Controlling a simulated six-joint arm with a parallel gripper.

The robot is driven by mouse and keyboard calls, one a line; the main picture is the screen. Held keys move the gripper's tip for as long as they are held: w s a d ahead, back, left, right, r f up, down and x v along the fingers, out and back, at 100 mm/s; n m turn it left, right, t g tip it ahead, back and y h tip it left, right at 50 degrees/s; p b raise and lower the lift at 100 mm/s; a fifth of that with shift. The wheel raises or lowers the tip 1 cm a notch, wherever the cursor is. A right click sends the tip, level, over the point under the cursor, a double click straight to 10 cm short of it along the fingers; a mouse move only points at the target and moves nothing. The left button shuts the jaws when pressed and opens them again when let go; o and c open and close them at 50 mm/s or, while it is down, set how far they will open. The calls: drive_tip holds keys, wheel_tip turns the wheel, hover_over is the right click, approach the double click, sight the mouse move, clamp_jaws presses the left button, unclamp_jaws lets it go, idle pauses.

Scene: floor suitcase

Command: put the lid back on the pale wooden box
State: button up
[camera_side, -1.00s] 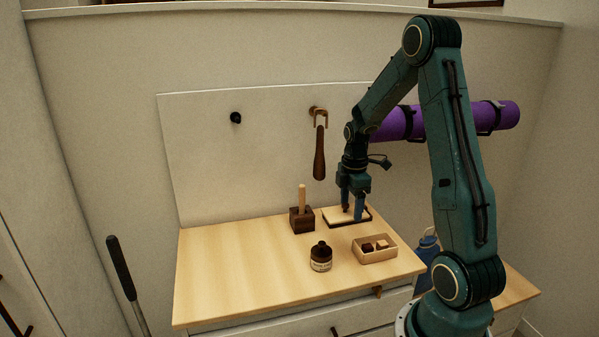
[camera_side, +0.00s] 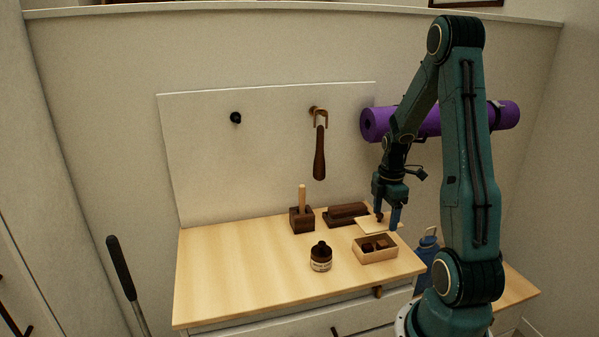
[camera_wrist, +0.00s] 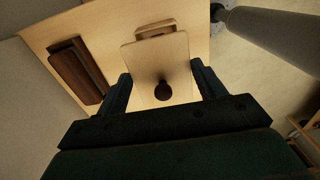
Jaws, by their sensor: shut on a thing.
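The pale wooden box (camera_side: 375,257) stands open near the right end of the wooden top, with dark and light blocks inside. The lid (camera_side: 372,225) is a thin pale board with a dark knob. My gripper (camera_side: 387,221) is shut on the lid and holds it above and a little behind the box. In the wrist view the lid (camera_wrist: 143,57) lies between my fingers, with its dark knob (camera_wrist: 162,90) between them. Part of the box (camera_wrist: 156,29) shows beyond the lid's far edge; the lid hides the rest.
A dark wooden brush-like block (camera_side: 346,215) lies at the back. A dark block with an upright peg (camera_side: 302,219) and a dark jar (camera_side: 321,258) stand to the left. A blue bottle (camera_side: 427,246) is at the right. The left of the top is clear.

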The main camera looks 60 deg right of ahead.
drive_tip(key=shift+f, duration=2.95)
drive_tip(key=shift+f, duration=0.2)
idle(0.4)
drive_tip(key=o, duration=1.2)
drive_tip(key=shift+c, duration=0.2)
drive_tip(key=shift+r, duration=0.1)
drive_tip(key=shift+r, duration=3.4)
